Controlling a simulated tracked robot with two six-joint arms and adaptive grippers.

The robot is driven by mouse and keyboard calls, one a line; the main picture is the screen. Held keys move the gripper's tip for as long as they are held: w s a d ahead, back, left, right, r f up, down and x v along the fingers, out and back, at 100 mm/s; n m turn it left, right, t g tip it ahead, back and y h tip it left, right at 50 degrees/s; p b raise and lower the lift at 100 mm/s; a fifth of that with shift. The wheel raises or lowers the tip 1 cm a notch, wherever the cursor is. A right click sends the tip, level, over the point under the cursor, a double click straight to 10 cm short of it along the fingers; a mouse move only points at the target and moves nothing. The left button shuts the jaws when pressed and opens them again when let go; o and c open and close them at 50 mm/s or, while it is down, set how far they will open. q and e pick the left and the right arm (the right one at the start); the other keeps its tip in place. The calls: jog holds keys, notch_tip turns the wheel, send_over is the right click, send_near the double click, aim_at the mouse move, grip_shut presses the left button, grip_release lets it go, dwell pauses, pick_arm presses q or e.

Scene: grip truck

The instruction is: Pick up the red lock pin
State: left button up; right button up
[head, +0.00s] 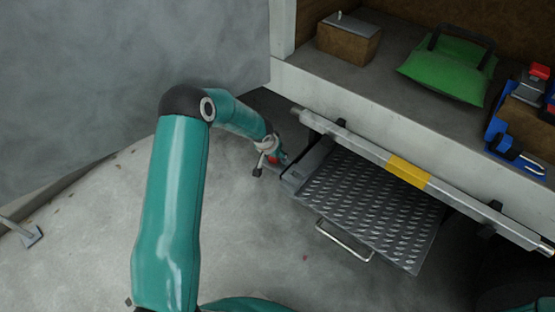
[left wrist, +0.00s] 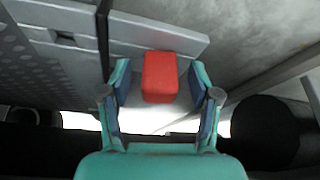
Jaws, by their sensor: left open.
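The red lock pin (left wrist: 159,77) shows in the left wrist view as a red block beside the grey metal edge of the step. It lies between the fingers of my left gripper (left wrist: 161,88), which are open with a gap on either side of it. My right gripper is not in view.
The treaded metal step (head: 375,205) with a wire handle (head: 344,241) hangs under a silver bar with a yellow band (head: 409,172). Open floor lies left.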

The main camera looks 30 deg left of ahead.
pick_arm(q)
grip_shut()
jog(key=shift+r, duration=0.15)
jog(key=shift+r, duration=0.55)
notch_tip(320, 180, up, 5)
jog(key=shift+r+p, duration=0.2)
jog(key=shift+p, duration=0.65)
jog(key=s+d+r+b, duration=0.1)
jog(key=s+d+b, duration=0.2)
jog(key=s+b, duration=1)
jog(key=s+r+p, duration=0.4)
jog(key=p, duration=0.4)
jog(key=shift+s+d+r+p, duration=0.15)
jog(key=shift+s+r+p, duration=0.2)
jog(key=shift+r, duration=0.05)
